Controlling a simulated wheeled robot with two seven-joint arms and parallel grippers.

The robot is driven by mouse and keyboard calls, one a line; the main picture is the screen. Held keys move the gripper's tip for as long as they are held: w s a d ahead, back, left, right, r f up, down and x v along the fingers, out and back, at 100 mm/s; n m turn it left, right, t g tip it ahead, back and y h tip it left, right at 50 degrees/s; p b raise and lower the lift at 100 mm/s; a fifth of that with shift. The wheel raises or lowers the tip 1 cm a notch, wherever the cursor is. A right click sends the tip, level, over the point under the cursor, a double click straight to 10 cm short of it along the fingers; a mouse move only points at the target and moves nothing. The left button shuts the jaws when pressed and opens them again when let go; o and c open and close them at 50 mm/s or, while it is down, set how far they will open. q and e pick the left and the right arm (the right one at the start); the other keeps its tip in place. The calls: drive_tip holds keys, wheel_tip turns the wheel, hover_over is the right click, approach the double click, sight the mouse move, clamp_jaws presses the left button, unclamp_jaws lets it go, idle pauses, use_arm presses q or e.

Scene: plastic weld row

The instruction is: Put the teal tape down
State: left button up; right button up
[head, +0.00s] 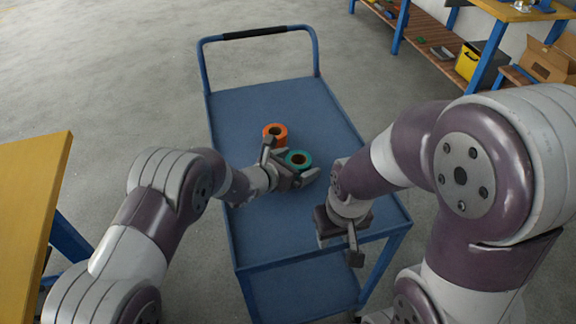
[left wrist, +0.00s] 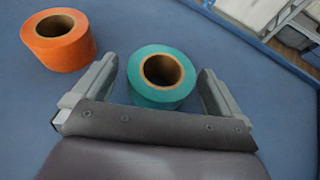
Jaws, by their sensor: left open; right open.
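The teal tape (head: 299,158) is a roll with a brown core, lying flat on the blue top of the cart (head: 262,105). My left gripper (head: 290,160) is open, with its fingers on either side of the teal tape. In the left wrist view the teal tape (left wrist: 162,78) sits between the two spread fingers (left wrist: 158,85), with a visible gap on the right side; on the left the gap is small. My right gripper (head: 342,245) hangs over the cart's near right part, open and empty, with nothing near its fingers.
An orange tape roll (head: 275,135) lies flat just behind and left of the teal one; it also shows in the left wrist view (left wrist: 58,40). The rest of the cart top is clear. A yellow-topped table (head: 35,190) is at left, and a workbench with a cardboard box (head: 548,62) is at back right.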

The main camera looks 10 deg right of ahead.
use_arm(q)
drive_tip(key=v, duration=1.2)
drive_tip(key=s+a+m+g, duration=0.1)
drive_tip(key=s+m, duration=0.1)
drive_tip(key=s+a+m+g+y, duration=0.1)
drive_tip(key=s+a+m+g, duration=0.1)
drive_tip(key=s+m, duration=0.1)
drive_tip(key=s+a+m+g, duration=0.1)
drive_tip(key=s+m+g, duration=0.1)
drive_tip(key=s+m, duration=0.1)
drive_tip(key=shift+s+a+y, duration=0.15)
drive_tip(key=shift+a+y, duration=0.1)
drive_tip(key=shift+y, duration=0.05)
drive_tip(key=s+a+m+y, duration=0.1)
drive_tip(key=s+a+m, duration=0.1)
drive_tip(key=s+a+m+g+y, duration=0.1)
drive_tip(key=s+a+m, duration=0.1)
drive_tip(key=shift+a+f+m, duration=0.2)
drive_tip(key=shift+a+m, duration=0.1)
drive_tip(key=s+a+m+y, duration=0.3)
drive_tip(key=a+m, duration=0.3)
drive_tip(key=a, duration=0.2)
drive_tip(key=s+a+r+m+y, duration=0.1)
drive_tip(key=s+a+m+y, duration=0.2)
drive_tip(key=a+m, duration=0.3)
drive_tip(key=a+y, duration=0.1)
drive_tip(key=a, duration=0.2)
drive_tip(key=shift+y, duration=0.3)
drive_tip(key=shift+r+m, duration=0.1)
drive_tip(key=shift+m, duration=0.2)
